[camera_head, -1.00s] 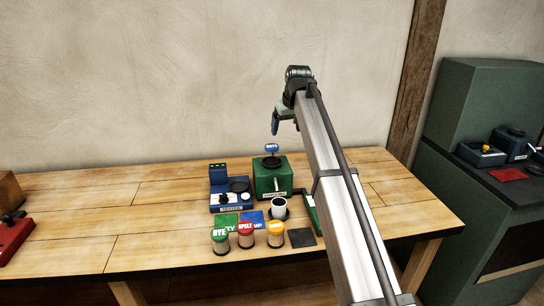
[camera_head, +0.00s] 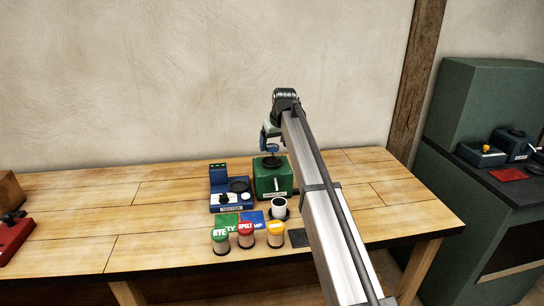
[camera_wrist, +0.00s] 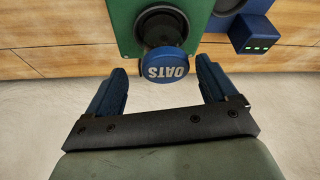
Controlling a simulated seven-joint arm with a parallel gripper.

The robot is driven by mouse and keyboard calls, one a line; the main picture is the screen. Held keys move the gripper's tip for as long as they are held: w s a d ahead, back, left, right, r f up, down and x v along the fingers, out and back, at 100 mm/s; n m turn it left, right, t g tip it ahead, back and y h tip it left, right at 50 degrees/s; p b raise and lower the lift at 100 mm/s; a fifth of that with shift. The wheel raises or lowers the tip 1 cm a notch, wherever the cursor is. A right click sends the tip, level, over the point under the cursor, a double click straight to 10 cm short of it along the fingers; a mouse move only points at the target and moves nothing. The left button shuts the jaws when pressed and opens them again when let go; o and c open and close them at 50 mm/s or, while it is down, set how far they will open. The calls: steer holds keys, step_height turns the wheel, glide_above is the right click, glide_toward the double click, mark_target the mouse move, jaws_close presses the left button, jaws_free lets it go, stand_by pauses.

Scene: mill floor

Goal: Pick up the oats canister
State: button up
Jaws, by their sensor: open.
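The oats canister shows its blue lid marked OATS (camera_wrist: 165,64) in the wrist view, over the round dark opening of a green machine (camera_wrist: 127,14). In the head view the blue lid (camera_head: 271,148) shows above the green machine (camera_head: 273,183). My gripper (camera_wrist: 160,75) is open, with one blue finger on each side of the lid and a gap to both. In the head view my gripper (camera_head: 267,138) is just above the green machine, close to the lid. The canister's body is mostly hidden below its lid.
A blue device (camera_head: 230,191) stands left of the green machine. Canisters with green (camera_head: 220,234), red (camera_head: 245,228) and yellow (camera_head: 275,228) lids stand nearer the front edge. The table's left middle is clear.

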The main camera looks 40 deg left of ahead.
mark_target(272, 147)
steer(key=x, duration=0.5)
steer(key=shift+s, duration=0.35)
steer(key=c, duration=1.2)
